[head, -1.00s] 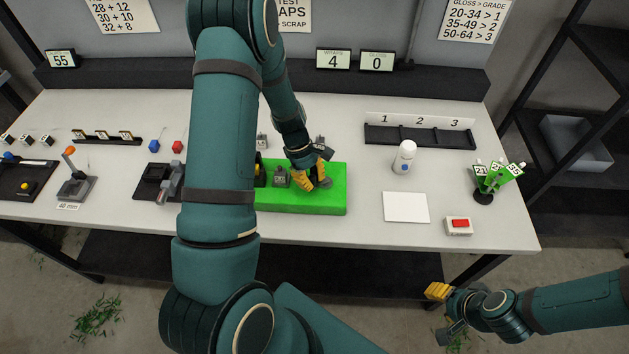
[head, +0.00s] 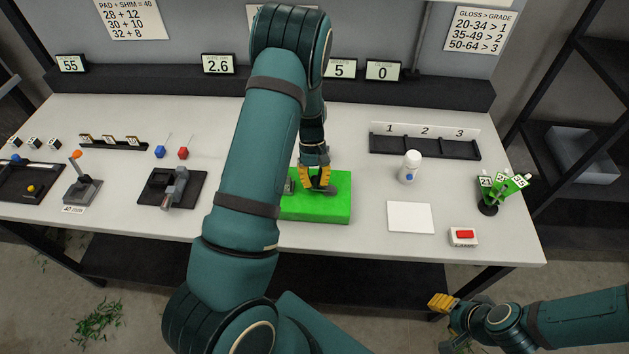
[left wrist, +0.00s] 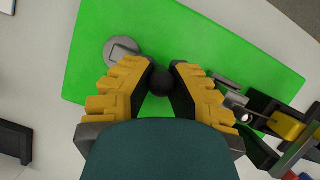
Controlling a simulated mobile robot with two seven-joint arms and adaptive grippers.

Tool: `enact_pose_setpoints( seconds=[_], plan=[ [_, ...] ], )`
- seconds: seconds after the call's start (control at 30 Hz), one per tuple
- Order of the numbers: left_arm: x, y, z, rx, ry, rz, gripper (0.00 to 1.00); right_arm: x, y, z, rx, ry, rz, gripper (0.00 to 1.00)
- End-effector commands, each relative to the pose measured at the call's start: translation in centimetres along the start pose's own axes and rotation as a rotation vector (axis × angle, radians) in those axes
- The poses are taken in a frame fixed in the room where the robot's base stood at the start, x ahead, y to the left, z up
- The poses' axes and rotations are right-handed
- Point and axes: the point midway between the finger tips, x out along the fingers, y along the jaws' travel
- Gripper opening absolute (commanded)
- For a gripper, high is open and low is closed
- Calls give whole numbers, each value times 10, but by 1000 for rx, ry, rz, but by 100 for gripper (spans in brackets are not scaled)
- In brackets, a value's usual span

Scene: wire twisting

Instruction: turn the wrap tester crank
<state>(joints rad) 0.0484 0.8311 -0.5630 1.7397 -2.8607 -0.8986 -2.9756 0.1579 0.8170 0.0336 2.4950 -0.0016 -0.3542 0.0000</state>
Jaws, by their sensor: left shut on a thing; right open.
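The wrap tester has a bright green base (head: 318,209) on the table, partly hidden behind my left arm in the head view. In the left wrist view the green base (left wrist: 130,35) fills the middle. My left gripper (head: 317,184) is over the base, with its yellow fingers shut on the dark round crank knob (left wrist: 160,81). A grey disc (left wrist: 122,50) lies just beside the left finger. A grey metal part with a small pin (left wrist: 228,95) shows beside the right finger. My right gripper (head: 447,318) is open and empty, off the table's front edge.
A counter display (head: 339,69) reads 5 and its neighbour reads 0. A white bottle (head: 409,167), a white pad (head: 410,217) and a red button box (head: 463,236) stand right of the base. A slotted rack (head: 425,146) is behind them.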

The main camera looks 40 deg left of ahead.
Motion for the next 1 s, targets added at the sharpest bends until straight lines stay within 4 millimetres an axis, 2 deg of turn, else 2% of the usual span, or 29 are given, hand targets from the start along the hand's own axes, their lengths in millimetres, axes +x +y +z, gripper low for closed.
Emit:
enact_pose_setpoints(
  seconds=[0.47,0.5,0.57,0.87,1.0],
  plan=[
    [0,1,-1,10,1,-3,0,0,0,0,0,0,0,47],
    [0,1,-1,10,1,-3,30,0,0,0,0,0,0,47],
    [0,1,-1,10,1,-3,51,0,0,0,0,0,0,47],
    [-1,0,0,9,1,-3,51,0,0,0,0,0,0,47],
    [-10,1,-1,9,2,-3,51,0,0,0,0,0,0,47]
  ],
)
